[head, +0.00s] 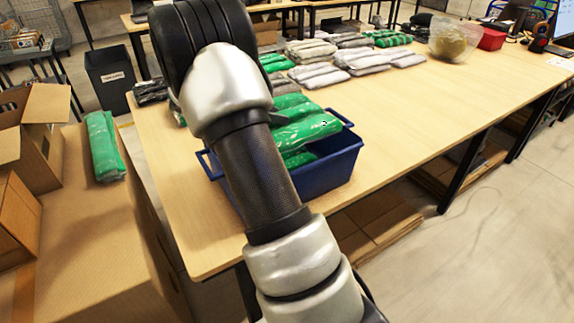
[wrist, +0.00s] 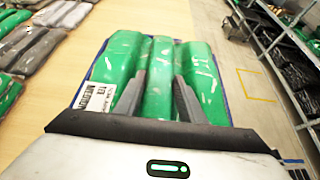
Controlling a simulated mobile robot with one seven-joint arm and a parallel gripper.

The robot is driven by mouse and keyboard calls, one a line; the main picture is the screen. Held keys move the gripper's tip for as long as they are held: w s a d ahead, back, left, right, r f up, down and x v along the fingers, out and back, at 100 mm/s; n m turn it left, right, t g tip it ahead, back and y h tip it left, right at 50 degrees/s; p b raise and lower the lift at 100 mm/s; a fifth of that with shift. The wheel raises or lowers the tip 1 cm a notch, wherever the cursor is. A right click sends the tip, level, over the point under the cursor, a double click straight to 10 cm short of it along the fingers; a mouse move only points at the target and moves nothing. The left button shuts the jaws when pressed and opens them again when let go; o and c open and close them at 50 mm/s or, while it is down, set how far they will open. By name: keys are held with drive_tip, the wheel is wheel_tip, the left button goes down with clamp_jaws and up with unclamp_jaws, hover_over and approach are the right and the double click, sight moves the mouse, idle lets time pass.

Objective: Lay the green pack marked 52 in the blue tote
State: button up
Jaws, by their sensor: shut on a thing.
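The blue tote (head: 335,172) stands on the near left part of the table, partly hidden behind my arm. Several green packs lie in it, and one (head: 308,130) sits high, near the rim. In the wrist view, my gripper (wrist: 158,88) is shut on the middle green pack (wrist: 158,75), one dark finger on each side. Green packs lie to its left (wrist: 118,62) and right (wrist: 202,75), with the blue tote edge showing around them. No 52 is readable on any pack. My arm hides the gripper in the head view.
Another green pack (head: 103,147) lies on a brown carton left of the table. Grey packs (head: 318,74) and more green packs lie in rows behind the tote. A red box (head: 491,39) is farther right. The table right of the tote is clear.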

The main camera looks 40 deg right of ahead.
wheel_tip(320, 180, down, 10)
drive_tip(key=b, duration=0.1)
idle(0.4)
drive_tip(key=shift+f+b, duration=0.3)
drive_tip(key=shift+b, duration=0.2)
drive_tip(key=shift+f+b, duration=0.25)
drive_tip(key=shift+b, duration=0.1)
drive_tip(key=o, duration=1.3)
